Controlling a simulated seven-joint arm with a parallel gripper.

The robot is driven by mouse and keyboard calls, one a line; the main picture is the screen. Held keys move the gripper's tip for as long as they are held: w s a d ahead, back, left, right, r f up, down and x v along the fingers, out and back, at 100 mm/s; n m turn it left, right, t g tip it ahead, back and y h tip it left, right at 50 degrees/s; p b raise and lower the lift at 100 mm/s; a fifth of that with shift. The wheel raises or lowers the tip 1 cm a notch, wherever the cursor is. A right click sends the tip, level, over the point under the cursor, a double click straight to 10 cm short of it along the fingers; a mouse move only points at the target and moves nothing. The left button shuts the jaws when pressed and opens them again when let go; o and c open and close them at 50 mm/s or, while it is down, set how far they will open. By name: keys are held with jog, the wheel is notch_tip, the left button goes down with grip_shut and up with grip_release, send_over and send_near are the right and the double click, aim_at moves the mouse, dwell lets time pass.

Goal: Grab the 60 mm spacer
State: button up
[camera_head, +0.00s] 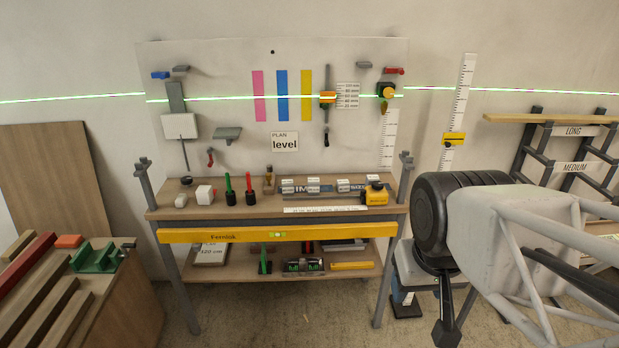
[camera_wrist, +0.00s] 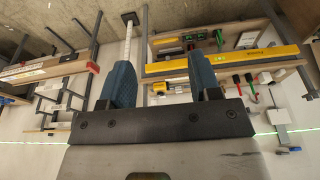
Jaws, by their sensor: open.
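Several small blocks with white tops (camera_head: 343,186) stand in a row along the back of the bench top, on a blue-grey lettered strip (camera_head: 316,191). They may be the spacers, but their markings are too small to read, so I cannot tell which is 60 mm. My gripper (camera_wrist: 160,60) is open in the wrist view, its two blue fingers apart with nothing between them. It is away from the bench, which shows beyond the fingers. In the head view my arm is at the right, in front of the bench's right end.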

jog(key=o, duration=0.4)
jog(key=shift+c, duration=0.2)
jog(key=shift+w, duration=0.1)
jog(key=w, duration=0.1)
jog(key=m+g+y, duration=0.3)
jog(key=m+y, duration=0.7)
jog(key=m, duration=0.3)
send_over(318, 180)
jog(key=s+d, duration=0.4)
jog(key=s, duration=1.1)
notch_tip(318, 180, down, 10)
jog(key=w+f+m+y, duration=0.1)
jog(key=w+f, duration=0.3)
jog(key=w+d+f+m+y, duration=0.1)
jog(key=w+f+m, duration=0.1)
jog(key=w+f, duration=0.3)
jog(key=w+f+m+t+y, duration=0.1)
jog(key=w+f, duration=0.3)
jog(key=w, duration=0.1)
jog(key=shift+w+d+f+m+y, duration=0.2)
jog(key=shift+w+d+m+y, duration=0.1)
jog(key=shift+y, duration=0.1)
